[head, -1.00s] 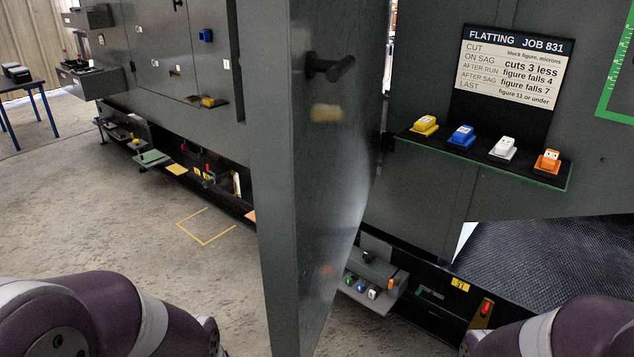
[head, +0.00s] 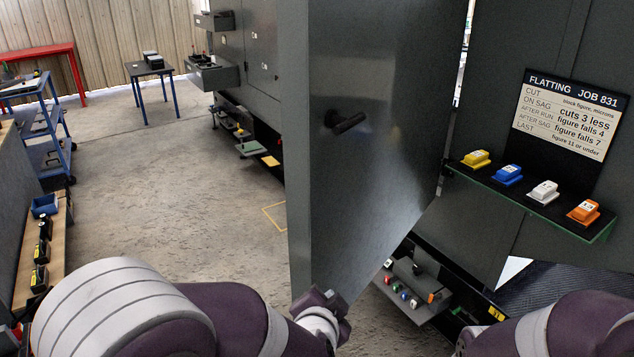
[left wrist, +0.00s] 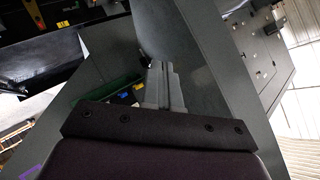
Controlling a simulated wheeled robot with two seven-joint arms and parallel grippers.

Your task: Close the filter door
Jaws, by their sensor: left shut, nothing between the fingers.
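The filter door (head: 375,190) is a tall dark grey panel standing open in the middle of the head view. Its broad face carries a black handle (head: 347,122), and its lighter edge is at the left. My left wrist shows just below the door's lower part in the head view, with its fingers hidden there. In the left wrist view my left gripper (left wrist: 160,75) is shut and empty, pointing toward grey panels. I cannot tell whether it touches the door. My right arm shows at the lower right, but its gripper is out of view.
A green-edged shelf (head: 540,207) with yellow, blue, white and orange blocks stands right of the door, below a job sign (head: 570,115). A low tray (head: 410,298) sits beneath. Left are a blue trolley (head: 45,130) and small table (head: 150,72). Concrete floor (head: 180,190) between is clear.

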